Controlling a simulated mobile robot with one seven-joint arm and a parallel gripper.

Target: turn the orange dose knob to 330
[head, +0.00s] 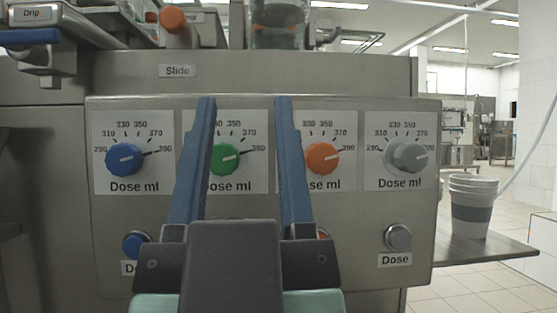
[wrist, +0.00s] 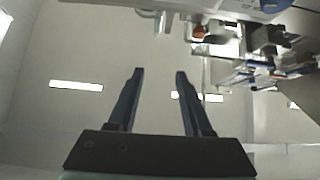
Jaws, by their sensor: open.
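The orange dose knob (head: 322,157) is on the steel front panel, third from the left. Its white mark points right, near the 390 end of its scale. The 330 mark is at the upper left of its dial. My gripper (head: 245,101) is open and empty, its two blue fingers pointing up in front of the panel. The fingers frame the green knob (head: 224,157), and the right finger stands just left of the orange knob, covering the left part of its label. In the wrist view the open fingers (wrist: 160,72) have nothing between them.
A blue knob (head: 124,158) and a grey knob (head: 408,157) flank these on the same panel. A grey Dose button (head: 398,237) and a blue button (head: 136,243) sit below. Stacked cups (head: 472,205) stand on a side shelf (head: 466,249) at the right.

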